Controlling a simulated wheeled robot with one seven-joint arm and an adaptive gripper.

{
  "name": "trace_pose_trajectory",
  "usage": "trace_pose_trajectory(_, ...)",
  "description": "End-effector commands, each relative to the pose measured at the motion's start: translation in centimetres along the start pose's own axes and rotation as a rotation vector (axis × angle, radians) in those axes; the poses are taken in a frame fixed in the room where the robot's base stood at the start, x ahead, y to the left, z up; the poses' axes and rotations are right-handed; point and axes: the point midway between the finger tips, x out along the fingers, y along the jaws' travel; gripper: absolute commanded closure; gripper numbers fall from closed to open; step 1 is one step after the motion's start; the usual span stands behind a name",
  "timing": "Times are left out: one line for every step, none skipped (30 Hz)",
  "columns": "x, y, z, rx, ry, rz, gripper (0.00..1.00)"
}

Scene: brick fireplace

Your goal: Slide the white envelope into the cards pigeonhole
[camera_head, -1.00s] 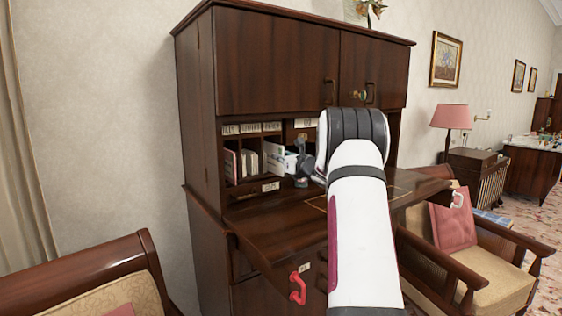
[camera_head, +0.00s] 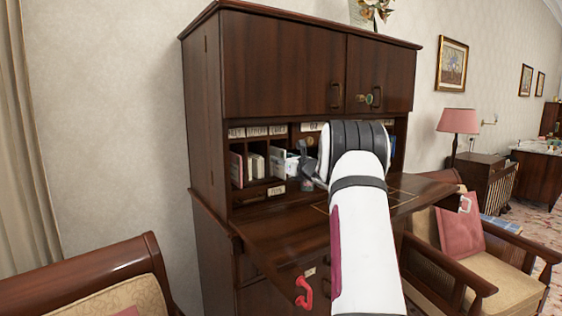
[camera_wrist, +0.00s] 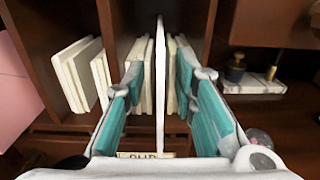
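The white envelope (camera_wrist: 160,85) stands upright and edge-on in the wrist view. Its far part is inside a pigeonhole among cream cards (camera_wrist: 174,77), and its near part sticks out towards me. My gripper (camera_wrist: 159,78) has its teal-padded fingers on either side of the envelope, with a visible gap on both sides. The pigeonhole has a dark divider (camera_wrist: 107,35) on its left and a label (camera_wrist: 146,155) below, partly hidden and hard to read. In the head view the envelope (camera_head: 292,163) shows as a small white patch beside my gripper (camera_head: 304,165).
A compartment to the left holds cream envelopes (camera_wrist: 75,75), with a pink item (camera_wrist: 12,85) farther left. To the right stand dark bottles on a pale stand (camera_wrist: 252,84). The lowered desk leaf (camera_head: 280,235) is under my arm. A red handle (camera_head: 303,292) sticks out at its front.

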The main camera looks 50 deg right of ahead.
Motion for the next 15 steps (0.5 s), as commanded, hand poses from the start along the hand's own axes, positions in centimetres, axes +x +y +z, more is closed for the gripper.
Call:
trace_pose_trajectory(0.0, 0.0, 0.0, 0.000, 0.000, 0.000, 0.72)
trace_pose_trajectory(0.0, 0.0, 0.0, 0.000, 0.000, 0.000, 0.72)
trace_pose_trajectory(0.0, 0.0, 0.0, 0.000, 0.000, 0.000, 0.72)
trace_pose_trajectory(0.0, 0.0, 0.0, 0.000, 0.000, 0.000, 0.72)
trace_pose_trajectory(0.0, 0.0, 0.0, 0.000, 0.000, 0.000, 0.72)
trace_pose_trajectory(0.0, 0.0, 0.0, 0.000, 0.001, 0.000, 0.72)
trace_pose_trajectory(0.0, 0.0, 0.0, 0.000, 0.001, 0.000, 0.72)
trace_pose_trajectory(-0.1, 0.0, 0.0, 0.000, 0.001, 0.000, 0.72)
trace_pose_trajectory(-0.2, 0.0, 0.0, 0.000, 0.001, -0.001, 0.72)
trace_pose_trajectory(-0.4, -0.1, 0.0, 0.000, 0.001, -0.001, 0.72)
trace_pose_trajectory(-0.6, -0.1, -0.1, 0.000, 0.001, -0.001, 0.72)
trace_pose_trajectory(-1.0, -0.1, 0.0, 0.000, 0.002, -0.002, 0.72)
trace_pose_trajectory(-1.4, -0.1, 0.0, 0.000, 0.002, -0.002, 0.72)
trace_pose_trajectory(-1.8, -0.2, 0.0, 0.001, 0.002, -0.003, 0.72)
trace_pose_trajectory(-2.4, -0.1, 0.0, 0.001, 0.002, -0.002, 0.72)
